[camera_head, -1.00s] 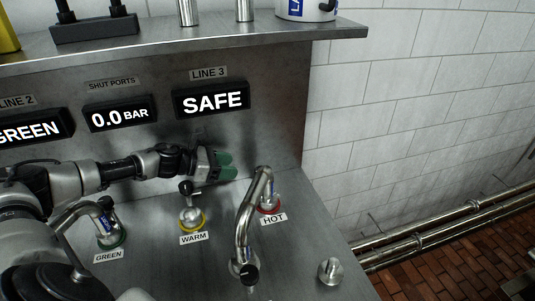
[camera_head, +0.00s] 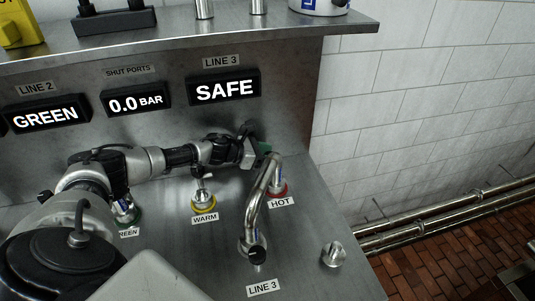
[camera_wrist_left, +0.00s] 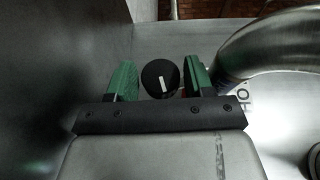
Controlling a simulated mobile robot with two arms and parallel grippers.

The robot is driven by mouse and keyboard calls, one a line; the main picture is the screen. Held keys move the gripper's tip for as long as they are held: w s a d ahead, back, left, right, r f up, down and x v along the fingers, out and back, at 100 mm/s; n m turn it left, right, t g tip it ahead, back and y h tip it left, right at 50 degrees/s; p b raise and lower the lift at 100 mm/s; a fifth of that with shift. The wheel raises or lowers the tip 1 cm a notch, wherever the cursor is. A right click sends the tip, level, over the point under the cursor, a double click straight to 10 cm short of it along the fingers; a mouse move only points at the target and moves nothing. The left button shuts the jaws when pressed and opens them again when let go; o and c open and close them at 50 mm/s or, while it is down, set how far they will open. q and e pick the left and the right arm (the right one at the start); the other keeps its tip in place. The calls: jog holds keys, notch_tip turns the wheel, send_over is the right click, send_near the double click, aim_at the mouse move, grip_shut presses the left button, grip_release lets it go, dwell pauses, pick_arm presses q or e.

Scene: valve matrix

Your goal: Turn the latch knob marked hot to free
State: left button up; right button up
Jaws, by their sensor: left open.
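In the head view, the red ring of the hot fitting (camera_head: 281,193) and its HOT label (camera_head: 282,202) show behind the curved pipe. My left gripper (camera_head: 264,149) reaches in from the left, above and behind that pipe. In the left wrist view, a black round knob (camera_wrist_left: 160,77) with a white line lies between the two green fingers of my left gripper (camera_wrist_left: 161,84). The fingers are open, one on each side of the knob, with a small gap visible on the left. The knob is hidden in the head view.
The curved steel pipe (camera_head: 254,205) stands close right of my gripper. The warm fitting with a yellow ring (camera_head: 204,207) sits below my forearm. A steel knob (camera_head: 333,254) is at the front right. The LINE 3 display (camera_head: 224,89) reads SAFE.

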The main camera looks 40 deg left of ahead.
pick_arm(q)
jog(key=c, duration=0.6)
jog(key=shift+s+d+r+n+t+y+p, duration=0.1)
jog(key=shift+d+n+t+y+p, duration=0.05)
jog(key=shift+n+t+y+p, duration=0.55)
jog(key=shift+c, duration=0.2)
jog(key=shift+n+y+p, duration=0.3)
jog(key=shift+n+y, duration=0.5)
jog(key=shift+t, duration=0.3)
pick_arm(e)
jog(key=shift+s+r, duration=0.2)
jog(key=shift+r, duration=0.25)
jog(key=shift+s+r, duration=0.2)
jog(key=shift+r, duration=0.25)
pick_arm(q)
jog(key=o, duration=0.6)
jog(key=shift+o, duration=0.2)
pick_arm(e)
jog(key=shift+a, duration=0.1)
